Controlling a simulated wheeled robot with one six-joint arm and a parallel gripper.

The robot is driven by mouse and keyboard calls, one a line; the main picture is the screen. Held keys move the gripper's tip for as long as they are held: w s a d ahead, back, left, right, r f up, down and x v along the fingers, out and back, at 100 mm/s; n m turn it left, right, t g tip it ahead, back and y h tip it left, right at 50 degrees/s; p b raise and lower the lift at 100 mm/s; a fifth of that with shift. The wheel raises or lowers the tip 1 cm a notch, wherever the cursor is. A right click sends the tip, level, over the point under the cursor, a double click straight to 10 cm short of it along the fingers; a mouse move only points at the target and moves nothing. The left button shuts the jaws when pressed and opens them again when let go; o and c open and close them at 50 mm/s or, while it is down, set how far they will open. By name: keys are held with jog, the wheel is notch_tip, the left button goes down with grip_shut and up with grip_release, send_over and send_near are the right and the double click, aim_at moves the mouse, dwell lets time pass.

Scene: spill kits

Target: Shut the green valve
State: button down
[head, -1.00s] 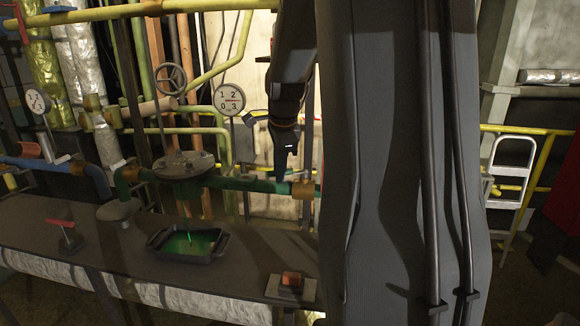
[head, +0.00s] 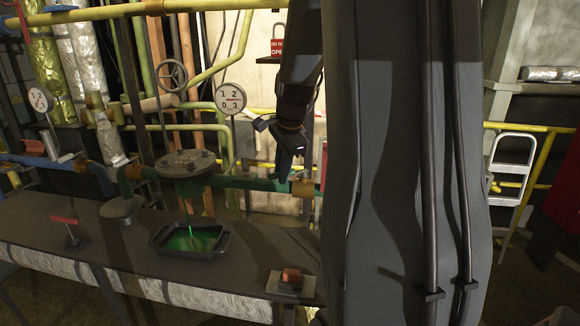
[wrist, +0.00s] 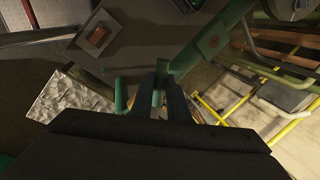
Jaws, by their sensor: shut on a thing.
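The green pipe (head: 240,183) runs across above the bench, with a round grey flange (head: 187,162) and a brass-coloured fitting (head: 303,188) on it. In the wrist view the green pipe (wrist: 212,42) slants up to the right. My gripper (head: 285,174) points down at the pipe just left of the fitting. In the wrist view my gripper (wrist: 161,92) has its dark fingers close together at the pipe's end, shut on what appears to be the green valve's handle. The handle is mostly hidden by the fingers. Green liquid falls from beneath the flange into a black tray (head: 157,238).
A red-handled lever (head: 65,220) and a plate with an orange-red block (head: 291,275) stand on the dark bench (head: 120,255). A round gauge (head: 231,98) and a handwheel (head: 171,75) rise behind the pipe.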

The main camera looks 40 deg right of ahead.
jog(key=shift+s, duration=0.1)
jog(key=shift+s+n+p, duration=0.35)
jog(key=shift+s+n, duration=0.05)
jog(key=shift+n, duration=0.4)
jog(key=shift+s, duration=0.1)
jog(key=shift+s+n+y, duration=0.4)
jog(key=shift+n, duration=0.3)
jog(key=shift+s+d+n+y+p, duration=0.1)
jog(key=shift+s+n+y+p, duration=0.3)
jog(key=shift+n, duration=0.4)
jog(key=shift+s, duration=0.1)
